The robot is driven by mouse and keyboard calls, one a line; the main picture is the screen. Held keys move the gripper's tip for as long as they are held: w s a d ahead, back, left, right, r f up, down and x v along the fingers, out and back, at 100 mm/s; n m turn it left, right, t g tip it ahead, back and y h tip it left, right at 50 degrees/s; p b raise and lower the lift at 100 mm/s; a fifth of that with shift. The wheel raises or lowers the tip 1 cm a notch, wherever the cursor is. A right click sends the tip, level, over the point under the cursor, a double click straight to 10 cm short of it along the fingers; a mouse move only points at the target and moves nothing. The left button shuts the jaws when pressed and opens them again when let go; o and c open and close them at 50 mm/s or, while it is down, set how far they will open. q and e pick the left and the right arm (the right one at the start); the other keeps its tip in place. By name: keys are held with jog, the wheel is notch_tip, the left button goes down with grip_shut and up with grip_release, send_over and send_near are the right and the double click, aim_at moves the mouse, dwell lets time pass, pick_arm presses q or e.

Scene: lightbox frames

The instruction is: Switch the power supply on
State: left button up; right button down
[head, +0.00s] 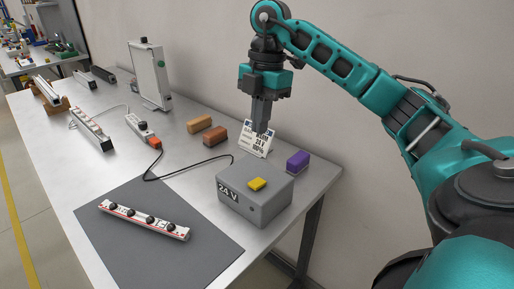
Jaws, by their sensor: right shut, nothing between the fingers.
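The power supply is a grey box (255,196) marked "24 V" at the right front part of the table. A yellow rocker or button (257,184) sits on its top. A dark cable runs from behind the box to an orange plug (155,143). My right gripper (261,130) points down above and behind the box, in front of a small white sign. It is shut and empty, apart from the yellow part. Whether the supply is on cannot be told. My left gripper is not in view.
A purple block (298,160) lies right of the sign (257,145). Orange (199,124) and brown (214,136) blocks lie behind the cable. A light strip (144,220) lies on the dark mat (115,255). A white panel frame (149,75) stands at the back.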

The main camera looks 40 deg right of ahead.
aim_at(254, 184)
jog(key=f, duration=0.4)
jog(key=a+f, duration=0.1)
jog(key=f, duration=0.8)
jog(key=shift+a+b, duration=0.4)
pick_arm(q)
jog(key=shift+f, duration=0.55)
pick_arm(e)
jog(key=shift+f, duration=0.1)
